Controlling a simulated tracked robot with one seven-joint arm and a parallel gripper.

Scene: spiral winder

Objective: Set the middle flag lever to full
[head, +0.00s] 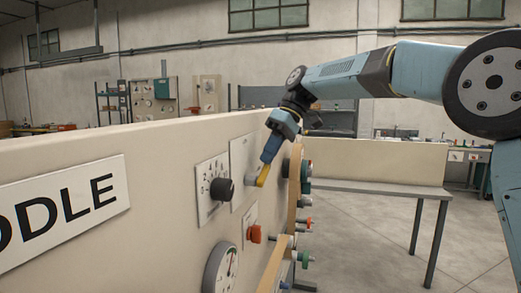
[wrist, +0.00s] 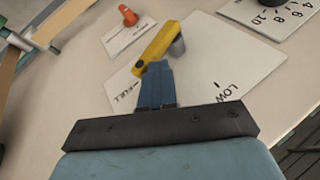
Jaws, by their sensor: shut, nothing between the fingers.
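The yellow flag lever (wrist: 157,43) sits on a grey hub above a white plate (wrist: 206,62) marked FULL at lower left and LOW at lower right in the wrist view. Its free end points to the lower left, toward the FULL side; I cannot tell whether it lines up exactly with the mark. In the head view the lever (head: 262,175) stands out from the beige panel. My gripper (wrist: 158,68) is shut and empty, with its tips against or very close to the lever's LOW-side edge. It also shows in the head view (head: 266,160).
A grey bench (head: 385,187) stands behind on open floor.

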